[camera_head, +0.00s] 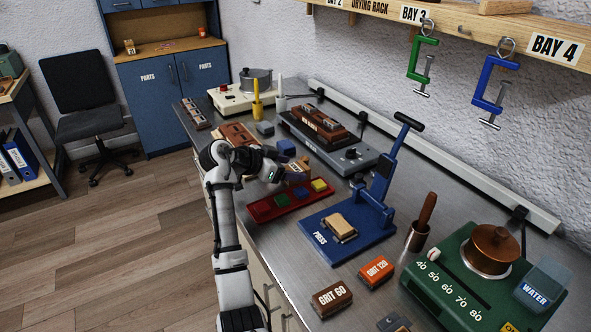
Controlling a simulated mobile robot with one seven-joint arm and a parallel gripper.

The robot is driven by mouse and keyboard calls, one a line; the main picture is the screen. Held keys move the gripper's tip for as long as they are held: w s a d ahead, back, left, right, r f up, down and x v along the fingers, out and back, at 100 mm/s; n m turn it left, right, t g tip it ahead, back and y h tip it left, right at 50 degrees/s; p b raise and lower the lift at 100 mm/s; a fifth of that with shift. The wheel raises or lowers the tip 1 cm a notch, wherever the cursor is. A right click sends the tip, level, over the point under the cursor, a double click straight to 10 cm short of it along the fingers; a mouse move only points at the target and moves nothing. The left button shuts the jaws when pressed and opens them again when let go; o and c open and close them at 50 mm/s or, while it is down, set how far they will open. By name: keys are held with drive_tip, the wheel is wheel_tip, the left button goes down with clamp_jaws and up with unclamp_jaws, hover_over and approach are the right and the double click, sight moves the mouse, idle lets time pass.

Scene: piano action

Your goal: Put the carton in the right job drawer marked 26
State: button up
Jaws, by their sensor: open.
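My gripper (279,172) is over the steel workbench, above the red tray's far end, open with its fingers pointing right. A small tan, box-like thing (301,168) is just beyond the fingertips; I cannot tell whether it is the carton or whether they touch it. Another small tan-and-white box (129,47) stands on the blue cabinet's wooden shelf at the back left. Cream drawer fronts (257,270) with metal handles show under the bench's front edge, partly hidden by my arm. No number 26 is readable, and the drawers look shut.
The red tray (267,209) holds coloured blocks. Right of it stands the blue press (349,240) with its tall lever. GRIT 60 (331,299) and GRIT 120 (376,271) blocks and a green glue-pot heater (450,290) are nearer. Clamps hang above.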

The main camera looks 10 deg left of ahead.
drive_tip(key=shift+w+d+f, duration=0.3)
drive_tip(key=shift+w+f, duration=0.05)
drive_tip(key=c, duration=1.1)
drive_tip(key=shift+r, duration=0.15)
drive_tip(key=shift+c, duration=0.2)
